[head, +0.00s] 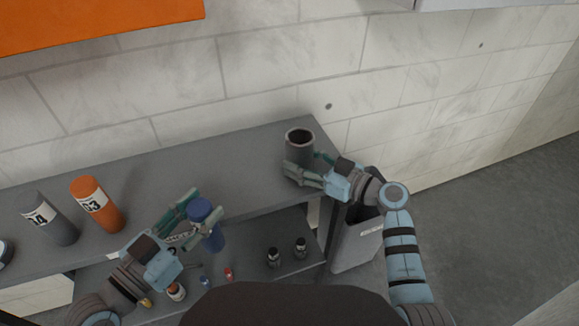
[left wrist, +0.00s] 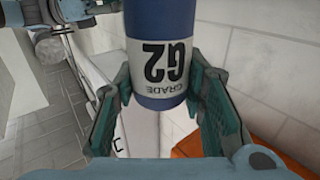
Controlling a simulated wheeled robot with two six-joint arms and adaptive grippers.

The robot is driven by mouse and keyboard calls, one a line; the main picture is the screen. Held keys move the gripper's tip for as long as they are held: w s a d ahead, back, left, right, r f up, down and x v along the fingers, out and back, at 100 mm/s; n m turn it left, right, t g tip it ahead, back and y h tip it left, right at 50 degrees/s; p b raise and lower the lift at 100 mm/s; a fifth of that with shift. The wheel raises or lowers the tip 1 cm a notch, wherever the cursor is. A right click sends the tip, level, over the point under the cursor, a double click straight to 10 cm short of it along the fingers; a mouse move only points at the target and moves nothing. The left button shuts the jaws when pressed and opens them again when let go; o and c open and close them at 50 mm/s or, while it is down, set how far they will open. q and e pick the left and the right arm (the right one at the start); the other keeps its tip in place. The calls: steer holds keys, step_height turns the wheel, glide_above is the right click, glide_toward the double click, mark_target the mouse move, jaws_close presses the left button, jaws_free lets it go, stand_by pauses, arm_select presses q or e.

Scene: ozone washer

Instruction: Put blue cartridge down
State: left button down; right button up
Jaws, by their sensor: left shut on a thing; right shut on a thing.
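The blue cartridge (head: 204,218) is between the fingers of my left gripper (head: 190,219) in the head view, over the front edge of the grey shelf (head: 170,190). In the left wrist view the blue cartridge (left wrist: 162,28) shows a pale label reading G2 GRADE, with green finger pads on both sides. My left gripper is shut on it. My right gripper (head: 310,172) is shut on a dark grey, open-topped cylinder (head: 299,140) at the right end of the shelf. Whether that cylinder touches the shelf is hard to tell.
An orange cartridge (head: 97,204) and a grey cartridge (head: 49,219) stand on the shelf at left. Several small bottles, such as a dark one (head: 273,257), sit on the lower shelf. A grey bin (head: 357,239) stands at right. The shelf's middle is clear.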

arm_select(q)
steer(key=s+d+r+m+g+h, duration=0.2)
steer(key=d+r+m+g+h, duration=0.1)
steer(key=d+m+g+h, duration=0.65)
steer(key=w+d+r+n+t+y, duration=0.2)
steer(key=w+d+r, duration=0.2)
steer(key=w+r, duration=0.6)
steer(key=w+d+r+n+t+y, duration=0.15)
steer(key=w+d+r, duration=0.25)
steer(key=w+r, duration=0.6)
step_height(320, 180, down, 18)
steer(key=w, duration=0.1)
steer(key=shift+w+f, duration=0.25)
steer(key=shift+w, duration=0.1)
steer(key=c, duration=1)
jaws_free()
steer(key=shift+f, duration=0.1)
steer(key=shift+c, duration=0.2)
